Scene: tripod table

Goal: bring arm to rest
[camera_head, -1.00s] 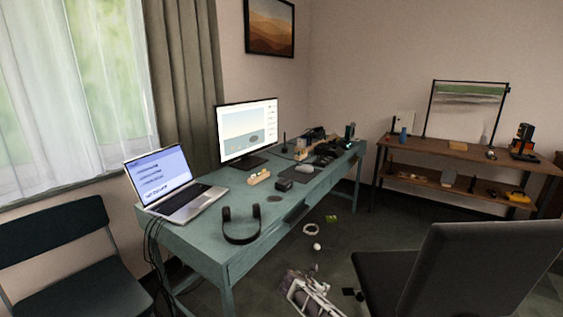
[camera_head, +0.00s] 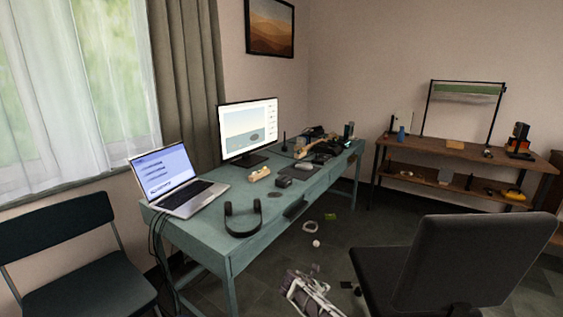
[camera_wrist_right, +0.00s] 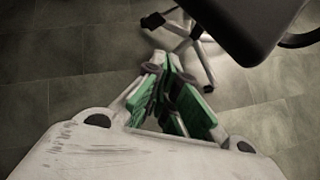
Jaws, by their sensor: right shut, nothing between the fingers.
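My right gripper (camera_head: 318,267) shows low in the head view, in front of the teal desk and left of the dark office chair. In the right wrist view its green-padded fingers (camera_wrist_right: 172,62) are together with nothing between them. My left gripper is not in the head view.
The teal desk (camera_head: 210,226) holds a laptop (camera_head: 170,185), a monitor (camera_head: 249,132) and headphones (camera_head: 243,232). A dark office chair (camera_head: 450,262) stands close on the right. Another chair (camera_head: 70,250) is at the left. A wooden shelf table (camera_head: 460,152) stands at the back right. Small items lie on the floor.

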